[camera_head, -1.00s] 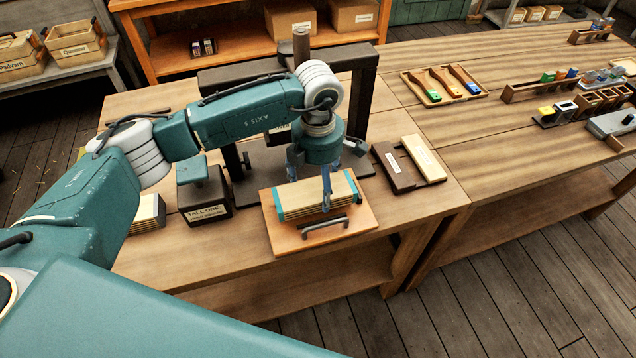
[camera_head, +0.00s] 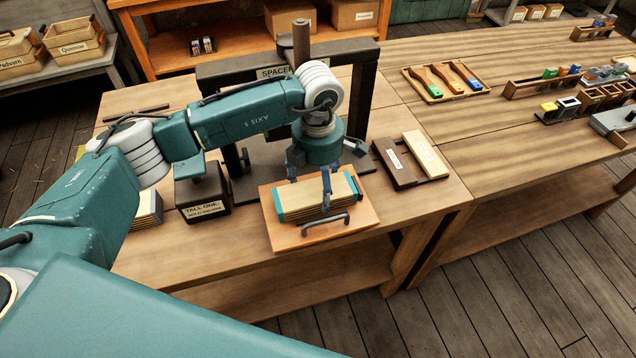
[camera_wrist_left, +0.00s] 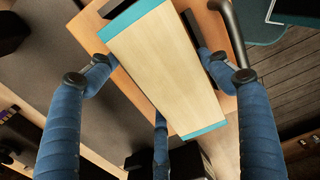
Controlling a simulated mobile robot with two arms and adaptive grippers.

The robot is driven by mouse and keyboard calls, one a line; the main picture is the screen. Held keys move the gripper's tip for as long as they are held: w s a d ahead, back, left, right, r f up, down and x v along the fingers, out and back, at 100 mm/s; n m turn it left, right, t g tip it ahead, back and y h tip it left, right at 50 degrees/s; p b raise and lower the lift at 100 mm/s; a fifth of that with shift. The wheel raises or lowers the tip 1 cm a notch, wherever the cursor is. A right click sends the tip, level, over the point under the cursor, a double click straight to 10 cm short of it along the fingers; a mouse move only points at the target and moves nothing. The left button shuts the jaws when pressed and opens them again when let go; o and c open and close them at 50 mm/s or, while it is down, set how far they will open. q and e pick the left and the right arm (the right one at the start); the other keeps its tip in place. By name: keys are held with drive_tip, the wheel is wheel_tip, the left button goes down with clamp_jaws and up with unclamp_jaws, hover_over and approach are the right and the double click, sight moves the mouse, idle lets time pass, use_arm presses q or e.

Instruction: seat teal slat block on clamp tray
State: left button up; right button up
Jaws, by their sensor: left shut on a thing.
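The teal slat block (camera_head: 297,196) is a stack of pale wooden slats with teal ends. It lies flat over the orange-brown clamp tray (camera_head: 355,228), which has a dark bar handle (camera_head: 325,222) along its front. Whether the block touches the tray I cannot tell. My left gripper (camera_head: 320,188) points down from above and is shut on the block about midway along its length. In the left wrist view the block's pale top (camera_wrist_left: 165,65) lies between my blue fingers (camera_wrist_left: 158,72). My right gripper is not in view.
A dark press frame (camera_head: 362,85) labelled SPACER stands behind the tray. A dark box (camera_head: 203,195) labelled TALL ONE and another slat stack (camera_head: 146,208) are to the left. A dark and pale slatted piece (camera_head: 410,160) lies to the right. The table's front edge is close.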

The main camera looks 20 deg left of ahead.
use_arm(q)
drive_tip(key=shift+f, duration=0.15)
drive_tip(key=o, duration=1.5)
wheel_tip(320, 180, up, 8)
drive_tip(key=shift+f, duration=0.2)
